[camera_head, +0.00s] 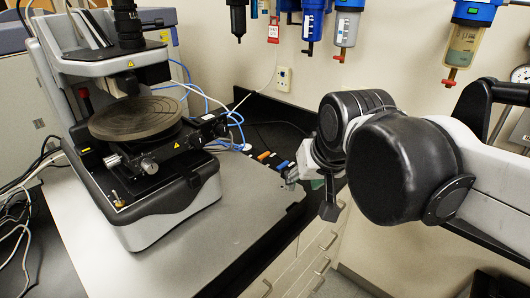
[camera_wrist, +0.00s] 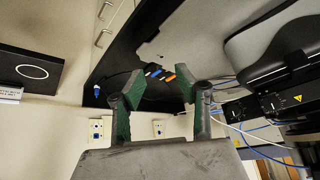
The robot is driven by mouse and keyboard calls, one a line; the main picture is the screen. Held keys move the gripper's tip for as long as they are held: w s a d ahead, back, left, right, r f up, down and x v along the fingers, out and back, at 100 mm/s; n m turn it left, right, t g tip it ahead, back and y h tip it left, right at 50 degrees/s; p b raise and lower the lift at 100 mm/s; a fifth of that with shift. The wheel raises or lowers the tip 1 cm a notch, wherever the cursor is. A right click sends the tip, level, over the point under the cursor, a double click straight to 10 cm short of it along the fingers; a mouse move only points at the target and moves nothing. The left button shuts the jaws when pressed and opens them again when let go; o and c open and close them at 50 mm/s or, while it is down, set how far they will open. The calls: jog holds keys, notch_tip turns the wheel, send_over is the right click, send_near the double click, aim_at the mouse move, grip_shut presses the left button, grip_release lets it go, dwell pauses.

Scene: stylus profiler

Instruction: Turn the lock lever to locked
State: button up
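The stylus profiler (camera_head: 140,190) stands at the left in the head view, with a round dark stage (camera_head: 135,117) and small knobs (camera_head: 149,165) on its front side. I cannot make out for sure which part is the lock lever. My gripper (camera_head: 300,182) is to the right of the profiler, near the right edge of the grey table plate, apart from the instrument. In the wrist view my gripper (camera_wrist: 160,98) shows two green-padded fingers spread wide with nothing between them. The profiler's black side (camera_wrist: 275,100) shows at the right there.
The grey plate (camera_head: 225,240) is clear in front. Small orange and blue items (camera_head: 265,156) lie on the black bench behind my gripper. Filter bowls with red valves (camera_head: 345,30) hang on the wall. Blue tubing (camera_head: 235,120) runs behind the profiler. White drawers (camera_head: 300,265) are below the bench.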

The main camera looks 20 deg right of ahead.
jog(key=w+r+m+g, duration=0.25)
jog(key=w+r, duration=0.25)
jog(key=w, duration=0.7)
jog(key=m+g, duration=0.4)
jog(key=m, duration=0.4)
send_over(266, 153)
notch_tip(266, 153, down, 13)
jog(key=shift+n, duration=0.25)
notch_tip(266, 153, down, 13)
jog(key=shift+a+f, duration=0.1)
grip_shut()
